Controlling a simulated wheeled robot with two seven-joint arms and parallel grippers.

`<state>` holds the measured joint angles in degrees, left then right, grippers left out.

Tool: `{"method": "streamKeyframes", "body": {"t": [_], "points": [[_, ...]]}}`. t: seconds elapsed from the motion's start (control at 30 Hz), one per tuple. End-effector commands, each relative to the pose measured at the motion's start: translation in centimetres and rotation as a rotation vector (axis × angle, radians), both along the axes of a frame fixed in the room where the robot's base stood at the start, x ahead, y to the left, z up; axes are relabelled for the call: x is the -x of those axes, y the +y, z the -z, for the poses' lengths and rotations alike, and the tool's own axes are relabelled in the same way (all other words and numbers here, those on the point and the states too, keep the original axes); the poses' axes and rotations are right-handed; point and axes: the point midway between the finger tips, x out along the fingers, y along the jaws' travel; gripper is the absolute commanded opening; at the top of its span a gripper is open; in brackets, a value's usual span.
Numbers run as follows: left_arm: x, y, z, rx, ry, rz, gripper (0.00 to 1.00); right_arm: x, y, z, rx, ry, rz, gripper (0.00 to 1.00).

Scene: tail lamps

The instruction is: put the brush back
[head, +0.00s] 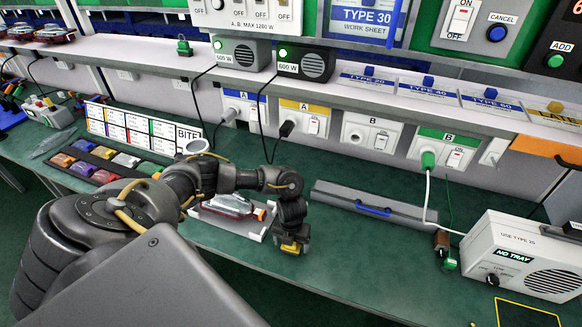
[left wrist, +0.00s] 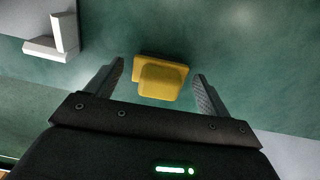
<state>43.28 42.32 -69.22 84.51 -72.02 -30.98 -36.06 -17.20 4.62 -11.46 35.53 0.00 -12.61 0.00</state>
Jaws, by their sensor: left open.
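A yellow block-shaped thing (left wrist: 162,76) with a raised middle stands on the green bench top in the left wrist view. It may be the brush, but I see no bristles. My left gripper (left wrist: 158,72) is open, with one finger on each side of it and a gap on both sides. In the head view my left gripper (head: 291,236) points down near the front of the bench, with the yellow thing (head: 290,247) at its tips, partly hidden. My right gripper is not in view.
A white tray (head: 252,234) holding a red and clear lamp lies just left of the gripper. A grey case (head: 370,206) with a blue handle is behind to the right. A white speaker box (head: 520,255) stands far right. The bench between is mostly clear.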

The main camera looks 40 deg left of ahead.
Motion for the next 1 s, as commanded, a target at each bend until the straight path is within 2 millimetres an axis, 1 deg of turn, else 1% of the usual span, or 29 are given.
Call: {"method": "streamKeyframes", "body": {"t": [0.1,0.17,0.27,0.3,0.33,0.5,0.6,0.7,1.0], "points": [[-0.2,0.0,-1.6,0.001,-0.006,0.000,0.81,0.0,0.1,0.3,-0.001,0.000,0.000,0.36],[-0.1,0.1,-2.6,0.001,-0.007,0.003,0.81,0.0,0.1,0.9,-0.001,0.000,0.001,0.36],[0.0,0.2,-4.7,0.001,-0.008,0.001,0.81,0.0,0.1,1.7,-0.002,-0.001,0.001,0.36],[0.0,0.2,-6.0,0.000,-0.009,0.001,0.81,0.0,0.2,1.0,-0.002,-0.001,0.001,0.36],[0.0,0.2,-6.7,0.000,-0.008,0.003,0.81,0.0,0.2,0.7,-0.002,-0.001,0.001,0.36],[0.1,0.2,-9.3,-0.001,-0.006,0.000,0.81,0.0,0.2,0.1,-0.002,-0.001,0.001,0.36],[0.2,0.2,-10.0,0.000,-0.003,0.000,0.81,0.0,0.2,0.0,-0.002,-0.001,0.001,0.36],[0.2,0.2,-10.4,-0.001,-0.002,-0.002,0.81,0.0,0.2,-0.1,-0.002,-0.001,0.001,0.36],[0.2,0.2,-10.4,0.000,-0.001,-0.002,0.81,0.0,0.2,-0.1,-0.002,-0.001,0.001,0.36]]}}
